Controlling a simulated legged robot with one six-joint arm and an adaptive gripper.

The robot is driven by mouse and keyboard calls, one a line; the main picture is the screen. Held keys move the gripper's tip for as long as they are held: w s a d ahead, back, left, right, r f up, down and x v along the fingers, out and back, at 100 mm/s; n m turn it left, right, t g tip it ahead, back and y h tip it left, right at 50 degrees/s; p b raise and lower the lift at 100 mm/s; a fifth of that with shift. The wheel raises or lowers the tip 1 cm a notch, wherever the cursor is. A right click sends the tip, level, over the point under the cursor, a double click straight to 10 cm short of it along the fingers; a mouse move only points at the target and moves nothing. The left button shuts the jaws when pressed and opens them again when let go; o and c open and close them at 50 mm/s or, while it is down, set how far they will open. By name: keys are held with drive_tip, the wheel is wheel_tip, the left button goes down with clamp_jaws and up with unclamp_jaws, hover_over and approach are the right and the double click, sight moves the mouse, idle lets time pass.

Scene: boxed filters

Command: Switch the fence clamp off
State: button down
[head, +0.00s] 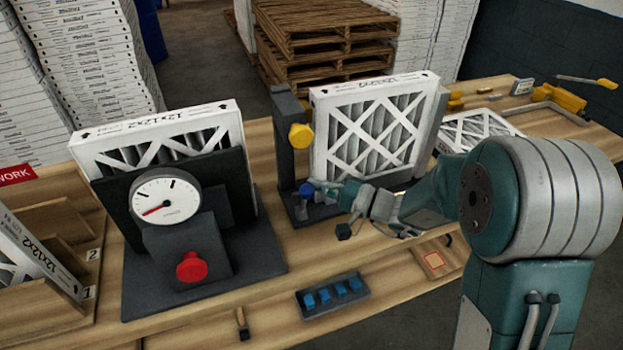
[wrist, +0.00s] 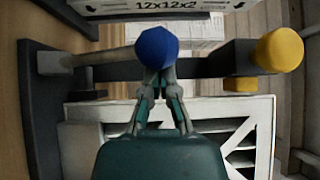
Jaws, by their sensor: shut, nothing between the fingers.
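A dark upright fixture (head: 284,160) stands mid-table beside a boxed white filter (head: 372,130). It carries a yellow knob (head: 300,136) high up and a blue knob (head: 306,189) low down. The wrist view shows the blue knob (wrist: 157,48) straight ahead and the yellow knob (wrist: 279,50) to the right. No label tells which knob belongs to the fence clamp. My gripper (head: 319,188) is shut and empty, with its tips right at the blue knob. In the wrist view my gripper (wrist: 158,76) partly overlaps that knob; whether they touch I cannot tell.
At left stands a dark gauge stand (head: 260,262) with a dial (head: 166,198), a red knob (head: 191,267) and another filter (head: 215,125). A tray (head: 318,307) of blue pieces lies at the front edge. Yellow tools (head: 565,98) lie at the far right.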

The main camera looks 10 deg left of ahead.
drive_tip(key=shift+s+d+f, duration=0.35)
drive_tip(key=shift+s+d, duration=0.05)
drive_tip(key=shift+s, duration=0.2)
drive_tip(key=shift+s+d+f, duration=0.35)
drive_tip(key=shift+s+f, duration=0.05)
drive_tip(key=shift+s, duration=0.2)
drive_tip(key=shift+s+d+f, duration=0.35)
drive_tip(key=shift+s+d, duration=0.05)
drive_tip(key=shift+s, duration=0.2)
